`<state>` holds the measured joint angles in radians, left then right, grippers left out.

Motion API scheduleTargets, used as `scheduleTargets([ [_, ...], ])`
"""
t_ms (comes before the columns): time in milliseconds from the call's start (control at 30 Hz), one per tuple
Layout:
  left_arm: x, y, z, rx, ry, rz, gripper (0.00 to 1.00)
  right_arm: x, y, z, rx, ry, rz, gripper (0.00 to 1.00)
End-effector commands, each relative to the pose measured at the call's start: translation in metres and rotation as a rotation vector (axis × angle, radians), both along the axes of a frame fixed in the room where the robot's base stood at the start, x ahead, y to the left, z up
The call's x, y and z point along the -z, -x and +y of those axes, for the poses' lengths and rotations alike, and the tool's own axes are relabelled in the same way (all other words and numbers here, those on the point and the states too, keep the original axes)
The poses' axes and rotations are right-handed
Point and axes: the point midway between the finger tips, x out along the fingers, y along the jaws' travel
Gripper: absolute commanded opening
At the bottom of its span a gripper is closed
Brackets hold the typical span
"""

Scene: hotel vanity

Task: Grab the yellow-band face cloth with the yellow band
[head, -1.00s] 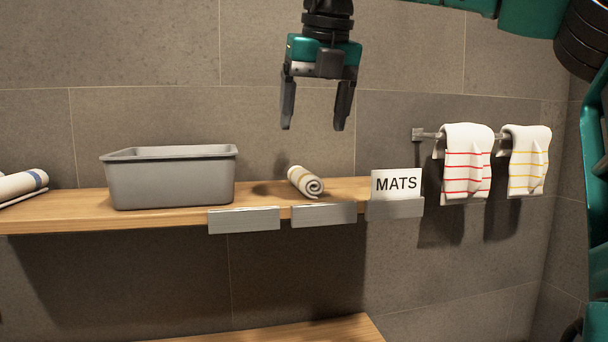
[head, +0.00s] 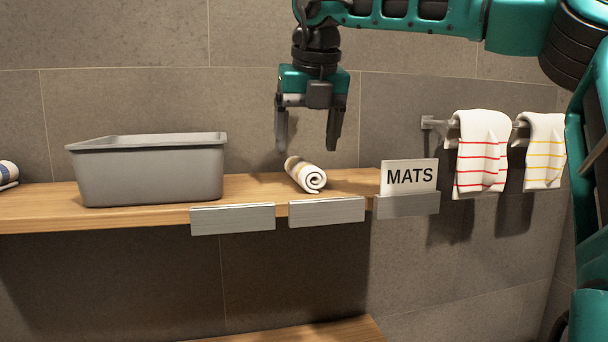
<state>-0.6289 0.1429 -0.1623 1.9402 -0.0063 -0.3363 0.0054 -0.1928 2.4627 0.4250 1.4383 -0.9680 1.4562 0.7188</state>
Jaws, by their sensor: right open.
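A small rolled face cloth (head: 304,174), white with a yellow band, lies on the wooden shelf (head: 255,187) right of the grey bin. Its spiral end faces forward and right. My right gripper (head: 308,148) points down, open and empty, with its fingertips just above the rolled cloth. My left gripper is not in view.
A grey bin (head: 150,175) stands left of the cloth. A blue-banded roll (head: 7,174) is at the left edge. Red-striped (head: 482,160) and yellow-striped towels (head: 544,155) hang at right.

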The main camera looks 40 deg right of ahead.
Motion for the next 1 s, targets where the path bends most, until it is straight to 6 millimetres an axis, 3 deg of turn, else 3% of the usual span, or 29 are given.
scheduleTargets([
  [167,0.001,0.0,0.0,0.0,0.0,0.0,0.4,0.012,-0.004,-0.002,0.0,-0.002,0.001,0.78],
  [400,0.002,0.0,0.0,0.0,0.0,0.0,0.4,0.045,-0.015,-0.009,0.001,-0.002,0.001,0.78],
  [667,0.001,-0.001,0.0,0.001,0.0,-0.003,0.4,0.049,-0.017,-0.01,0.001,0.001,-0.002,0.78],
  [1000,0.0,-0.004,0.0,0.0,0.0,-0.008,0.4,0.049,-0.017,-0.01,0.001,0.001,-0.002,0.47],
])
